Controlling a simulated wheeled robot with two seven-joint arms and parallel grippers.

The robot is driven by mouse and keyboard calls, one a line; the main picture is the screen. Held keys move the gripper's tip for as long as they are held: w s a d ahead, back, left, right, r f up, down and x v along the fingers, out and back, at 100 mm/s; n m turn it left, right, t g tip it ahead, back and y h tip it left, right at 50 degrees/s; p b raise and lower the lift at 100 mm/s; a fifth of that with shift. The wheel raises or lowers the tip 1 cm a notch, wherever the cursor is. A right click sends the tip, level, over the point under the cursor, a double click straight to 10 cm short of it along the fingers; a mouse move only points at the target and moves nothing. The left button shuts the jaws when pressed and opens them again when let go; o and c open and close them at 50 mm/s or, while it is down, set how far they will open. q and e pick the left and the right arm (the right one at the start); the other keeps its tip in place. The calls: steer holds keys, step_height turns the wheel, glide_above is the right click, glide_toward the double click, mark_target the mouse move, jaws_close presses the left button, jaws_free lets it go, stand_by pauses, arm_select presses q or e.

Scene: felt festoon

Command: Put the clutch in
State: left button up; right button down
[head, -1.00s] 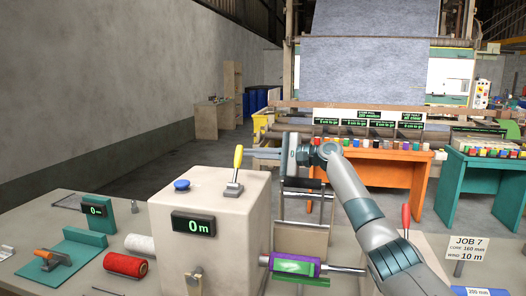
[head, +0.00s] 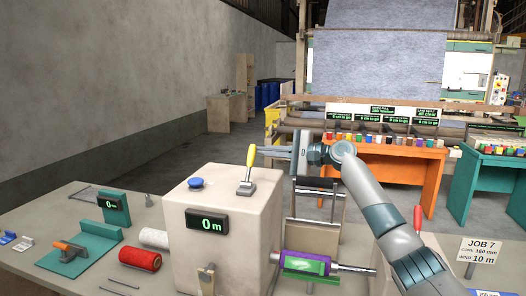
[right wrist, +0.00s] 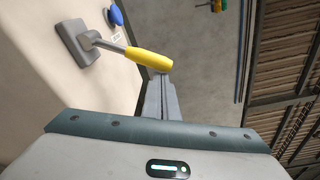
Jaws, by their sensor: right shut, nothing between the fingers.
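A lever with a yellow handle (head: 250,156) stands nearly upright on top of a beige box (head: 238,233). It also shows in the right wrist view as a yellow handle (right wrist: 148,59) on a grey base. No readable label marks it as the clutch. My right gripper (head: 260,149) is shut and empty, with its fingers pointing left at the handle's upper right side. In the right wrist view the shut fingertips (right wrist: 160,79) are right by the handle's end, and I cannot tell whether they touch it. My left gripper is not in view.
A blue button (head: 196,183) sits beside the lever, and a display (head: 207,223) on the box reads 0 m. A purple and green roller (head: 307,265) is right of the box. A red-handled lever (head: 417,218) stands further right. Thread spools (head: 140,259) lie left.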

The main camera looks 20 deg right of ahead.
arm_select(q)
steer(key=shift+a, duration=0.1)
arm_select(e)
steer(key=shift+r, duration=0.1)
